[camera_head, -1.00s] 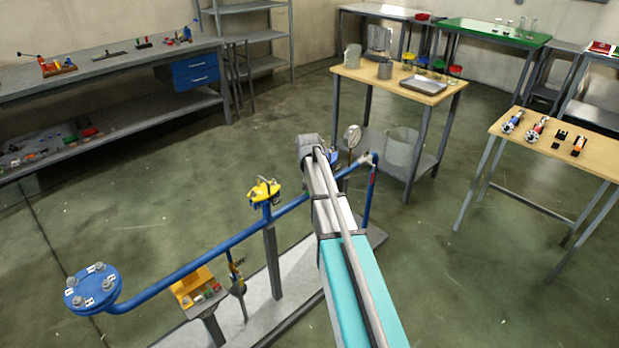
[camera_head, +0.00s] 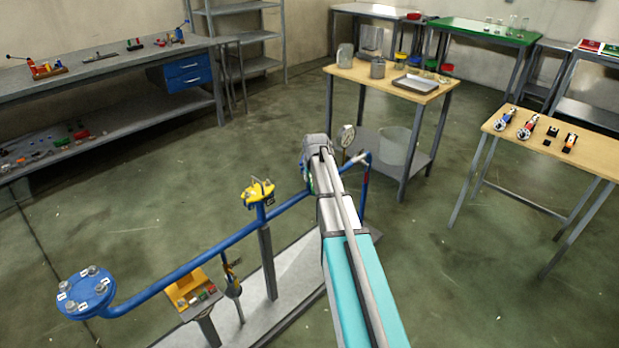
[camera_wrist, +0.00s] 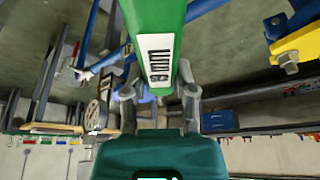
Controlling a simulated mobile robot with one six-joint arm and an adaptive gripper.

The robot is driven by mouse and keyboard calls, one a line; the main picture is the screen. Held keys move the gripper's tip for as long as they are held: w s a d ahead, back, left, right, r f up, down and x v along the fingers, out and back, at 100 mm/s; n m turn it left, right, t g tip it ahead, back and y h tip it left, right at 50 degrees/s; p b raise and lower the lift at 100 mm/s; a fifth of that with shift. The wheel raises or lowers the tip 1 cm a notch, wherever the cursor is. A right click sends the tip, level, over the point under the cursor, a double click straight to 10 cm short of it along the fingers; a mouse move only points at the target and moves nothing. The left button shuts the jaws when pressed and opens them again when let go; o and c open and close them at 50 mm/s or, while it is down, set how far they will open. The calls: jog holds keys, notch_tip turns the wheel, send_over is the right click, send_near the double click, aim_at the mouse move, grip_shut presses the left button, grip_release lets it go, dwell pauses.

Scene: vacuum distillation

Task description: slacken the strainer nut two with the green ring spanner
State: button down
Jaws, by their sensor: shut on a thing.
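The green ring spanner (camera_wrist: 155,40) fills the top middle of the wrist view and carries a white label. My gripper (camera_wrist: 158,88) is shut on it, with a finger on each side of its shank. The ring end is out of frame. In the head view my own arm hides the gripper and most of the spanner. A blue round flange (camera_head: 88,296) at the lower left bears several nuts (camera_head: 92,270) with small white tags. The tags are too small to read, so I cannot tell which nut is two. The spanner is well apart from this flange.
A tool holder (camera_head: 188,290) stands below the pipe. Wooden tables (camera_head: 400,88) and a grey bench (camera_head: 100,66) stand behind. The floor between is clear.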

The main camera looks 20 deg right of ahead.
jog(key=shift+s+d+n+y, duration=0.2)
jog(key=shift+d+n+y, duration=0.3)
jog(key=shift+d+n, duration=0.8)
jog(key=shift+d, duration=0.1)
jog(key=shift+d, duration=0.1)
jog(key=shift+d+n+y, duration=0.4)
jog(key=shift+d+n, duration=0.6)
jog(key=shift+d, duration=0.35)
jog(key=shift+w+d+n+y, duration=0.2)
jog(key=shift+d+n, duration=0.4)
jog(key=shift+d, duration=0.1)
jog(key=shift+w+d+n+y, duration=0.2)
jog(key=shift+d+n, duration=0.4)
jog(key=shift+d, duration=0.05)
